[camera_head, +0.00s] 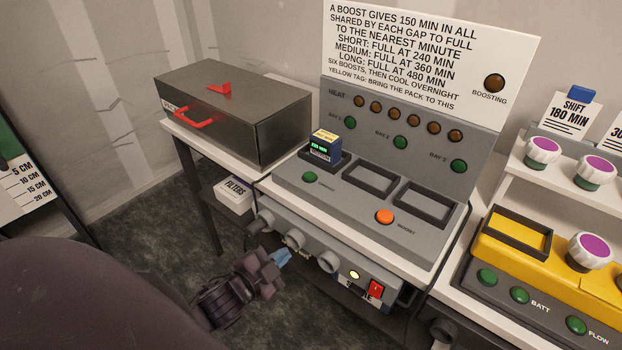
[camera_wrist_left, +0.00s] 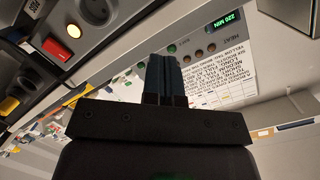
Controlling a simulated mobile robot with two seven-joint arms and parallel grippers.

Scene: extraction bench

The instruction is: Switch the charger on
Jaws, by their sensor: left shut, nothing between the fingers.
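The charger (camera_head: 337,198) is a grey console on a white bench, with three bays. A dark pack with a green display (camera_head: 322,146) sits in the leftmost bay; its display reads 220 MIN in the left wrist view (camera_wrist_left: 224,20). On the front strip below the bench are a red rocker switch (camera_head: 376,289) and a lit yellow lamp (camera_head: 354,274). The switch also shows in the left wrist view (camera_wrist_left: 27,47); its position is unclear. My left gripper (camera_head: 284,257) is shut and empty, in front of the strip, left of the switch and apart from it. My right gripper is not in view.
Round sockets (camera_head: 328,261) stick out from the strip. An orange button (camera_head: 385,216) is on the console top. A dark metal box (camera_head: 235,115) with red handles stands left. A yellow unit (camera_head: 520,258) with knobs is at right. The floor left of my gripper is clear.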

